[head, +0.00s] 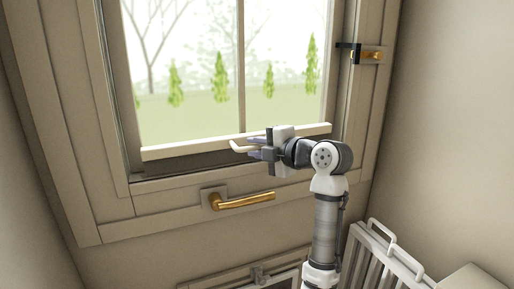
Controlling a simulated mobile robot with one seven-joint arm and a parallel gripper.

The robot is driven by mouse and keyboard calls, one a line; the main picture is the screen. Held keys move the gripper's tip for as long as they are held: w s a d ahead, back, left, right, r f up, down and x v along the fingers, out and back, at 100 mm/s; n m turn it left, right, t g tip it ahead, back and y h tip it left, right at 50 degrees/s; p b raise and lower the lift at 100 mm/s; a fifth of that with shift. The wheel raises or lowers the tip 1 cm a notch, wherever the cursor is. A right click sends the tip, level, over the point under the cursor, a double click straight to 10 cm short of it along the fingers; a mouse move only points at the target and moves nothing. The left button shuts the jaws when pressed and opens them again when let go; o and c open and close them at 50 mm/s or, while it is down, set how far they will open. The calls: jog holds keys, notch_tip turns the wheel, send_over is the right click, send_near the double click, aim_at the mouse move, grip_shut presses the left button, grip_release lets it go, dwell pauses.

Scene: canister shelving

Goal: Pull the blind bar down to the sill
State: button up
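The blind bar (190,149) is a long cream bar across the lower part of the window, tilted in the picture, a little above the bottom of the frame. A small cream handle (237,148) sticks out from its middle. My gripper (254,147) is at this handle, coming from the right, with one finger above it and one below. The handle's right part is hidden by the fingers, so I cannot tell whether they press on it. The sill (165,184) is the ledge just below the bar.
A brass window handle (243,201) sits on the frame below my gripper. A brass latch with a black bracket (366,54) is at the upper right. A white slatted rack (385,255) with a handle stands at the lower right. Walls close in on both sides.

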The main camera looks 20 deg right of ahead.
jog(key=shift+o, duration=1.1)
jog(key=b+v, duration=0.2)
jog(key=v, duration=1.1)
jog(key=shift+s+r, duration=0.25)
jog(key=shift+s, duration=0.1)
jog(key=shift+d, duration=0.15)
